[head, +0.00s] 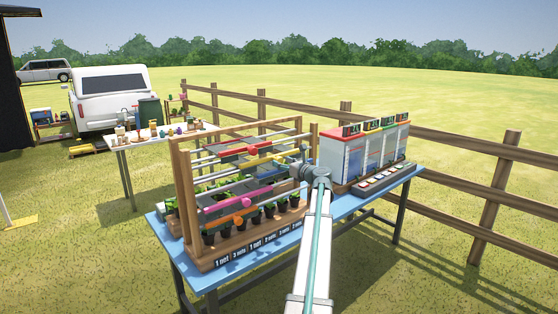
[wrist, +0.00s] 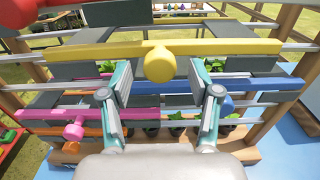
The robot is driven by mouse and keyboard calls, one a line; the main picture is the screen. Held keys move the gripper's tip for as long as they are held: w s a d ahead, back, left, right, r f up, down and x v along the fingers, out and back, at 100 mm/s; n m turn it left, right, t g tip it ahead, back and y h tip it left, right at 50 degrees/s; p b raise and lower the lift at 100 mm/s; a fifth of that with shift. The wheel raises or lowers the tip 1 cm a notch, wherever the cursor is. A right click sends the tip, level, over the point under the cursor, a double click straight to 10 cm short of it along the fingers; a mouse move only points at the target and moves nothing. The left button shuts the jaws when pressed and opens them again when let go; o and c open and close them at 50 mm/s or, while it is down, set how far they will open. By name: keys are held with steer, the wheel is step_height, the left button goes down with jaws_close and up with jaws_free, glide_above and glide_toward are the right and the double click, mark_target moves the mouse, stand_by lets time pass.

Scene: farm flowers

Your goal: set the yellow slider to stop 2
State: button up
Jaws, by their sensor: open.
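The yellow slider (wrist: 215,47) is a long yellow bar with a round yellow knob (wrist: 160,64) in the wrist view. It rides on the upper rails of a wooden frame. In the head view the yellow slider (head: 262,159) shows near the frame's upper right part. My gripper (wrist: 160,88) is open, with one finger on each side of the knob's position and slightly below it in the picture. I cannot tell whether the fingers touch the bar. In the head view my gripper (head: 299,163) is at the frame's right front, mostly hidden by my arm. The stop marks cannot be read.
A red slider (head: 243,149), a pink slider (wrist: 75,130), a blue slider (wrist: 210,86) and an orange slider (head: 232,221) share the wooden frame (head: 183,190). Potted plants (head: 269,210) stand below. A cabinet (head: 345,158) with colored tops stands to the right on the blue table (head: 160,226).

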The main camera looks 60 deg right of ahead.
steer(key=shift+x, duration=1.4)
jaws_close()
